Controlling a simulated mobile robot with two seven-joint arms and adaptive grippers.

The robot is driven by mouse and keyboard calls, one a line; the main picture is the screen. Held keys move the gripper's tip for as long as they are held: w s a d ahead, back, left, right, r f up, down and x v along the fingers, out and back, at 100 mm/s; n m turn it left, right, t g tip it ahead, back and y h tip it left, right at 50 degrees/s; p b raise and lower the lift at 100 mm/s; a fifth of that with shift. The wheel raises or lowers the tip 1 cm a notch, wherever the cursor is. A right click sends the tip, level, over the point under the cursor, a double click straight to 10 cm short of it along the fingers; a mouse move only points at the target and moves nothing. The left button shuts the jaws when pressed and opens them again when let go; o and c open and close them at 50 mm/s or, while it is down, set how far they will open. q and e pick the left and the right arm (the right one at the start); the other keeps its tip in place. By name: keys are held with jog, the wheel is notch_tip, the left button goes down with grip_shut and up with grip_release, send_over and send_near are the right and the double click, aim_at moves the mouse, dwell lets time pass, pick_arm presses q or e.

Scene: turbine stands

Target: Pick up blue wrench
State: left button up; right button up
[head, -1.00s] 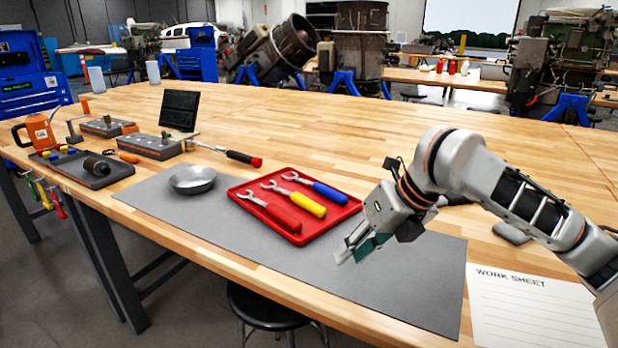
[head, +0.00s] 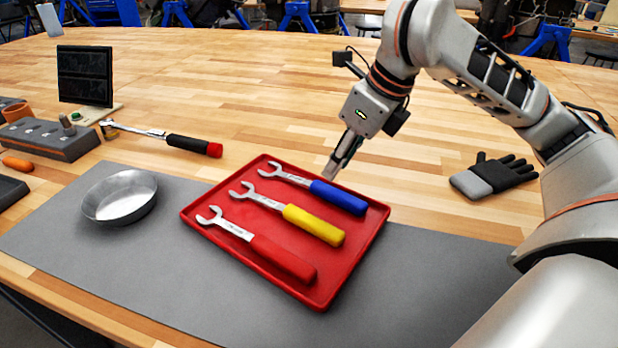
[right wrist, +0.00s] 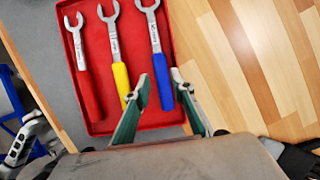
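The blue wrench (head: 315,189) lies at the far side of the red tray (head: 192,222), its blue handle toward the right and its metal jaw toward the left. A yellow wrench (head: 295,215) and a red wrench (head: 260,247) lie beside it, nearer me. My right gripper (head: 333,168) is above the tray's far edge, close to the blue handle. In the right wrist view the gripper (right wrist: 160,85) is open, with the blue wrench (right wrist: 162,75) reaching in between its fingers. Contact is not visible. My left gripper is not in view.
The tray sits on a grey mat (head: 160,255). A metal bowl (head: 120,197) stands to its left. A torque wrench (head: 170,138) with a black handle lies behind, and a glove (head: 494,177) lies at right. The wooden table (head: 260,95) is clear behind the tray.

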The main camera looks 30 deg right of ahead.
aim_at(325, 186)
jog(key=x, duration=0.1)
jog(key=b+x, duration=0.1)
jog(key=shift+s+f, duration=0.1)
jog(key=shift+f, duration=0.25)
jog(key=b+x, duration=0.2)
jog(key=x, duration=0.2)
jog(key=shift+f+b, duration=0.25)
jog(key=shift+b, duration=0.1)
jog(key=shift+w+f, duration=0.25)
jog(key=shift+w, duration=0.1)
jog(key=shift+r, duration=0.2)
grip_shut()
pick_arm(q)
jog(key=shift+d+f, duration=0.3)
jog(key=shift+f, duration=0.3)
